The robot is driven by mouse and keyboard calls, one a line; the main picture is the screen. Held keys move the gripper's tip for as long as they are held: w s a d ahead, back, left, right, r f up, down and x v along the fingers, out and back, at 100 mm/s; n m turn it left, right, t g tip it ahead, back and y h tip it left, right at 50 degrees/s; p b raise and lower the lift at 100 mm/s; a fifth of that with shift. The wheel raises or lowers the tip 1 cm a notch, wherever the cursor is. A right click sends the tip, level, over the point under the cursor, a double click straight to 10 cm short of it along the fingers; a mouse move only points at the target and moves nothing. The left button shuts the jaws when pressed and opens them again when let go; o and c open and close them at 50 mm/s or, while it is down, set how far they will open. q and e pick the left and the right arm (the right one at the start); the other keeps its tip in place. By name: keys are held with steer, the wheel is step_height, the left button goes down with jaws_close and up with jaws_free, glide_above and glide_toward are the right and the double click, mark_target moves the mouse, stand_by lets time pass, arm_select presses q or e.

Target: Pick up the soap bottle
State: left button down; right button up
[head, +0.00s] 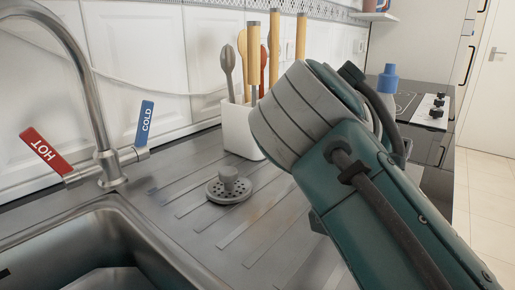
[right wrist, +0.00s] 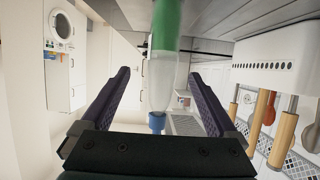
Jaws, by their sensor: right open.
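The soap bottle shows in the head view as a blue cap (head: 387,78) and a pale upper part; my right arm hides the rest. In the right wrist view, the picture is upside down. There the bottle (right wrist: 162,85) has a blue cap, a clear body and a green part at the top of the picture. My right gripper (right wrist: 160,72) is open, its two dark fingers on either side of the bottle in the picture, with a gap on each side. I cannot tell how deep the bottle lies between them. My left gripper is not in view.
A white utensil holder (head: 238,130) with wooden-handled tools stands behind my right wrist. A sink strainer (head: 229,187) lies on the ribbed drainboard. The tap (head: 105,160) and sink (head: 85,240) are at left. A black hob (head: 405,103) is beyond the bottle.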

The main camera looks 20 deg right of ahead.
steer(key=x, duration=0.9)
steer(key=shift+w+d+r, duration=0.25)
steer(key=shift+w+d, duration=0.1)
steer(key=shift+w, duration=0.15)
jaws_close()
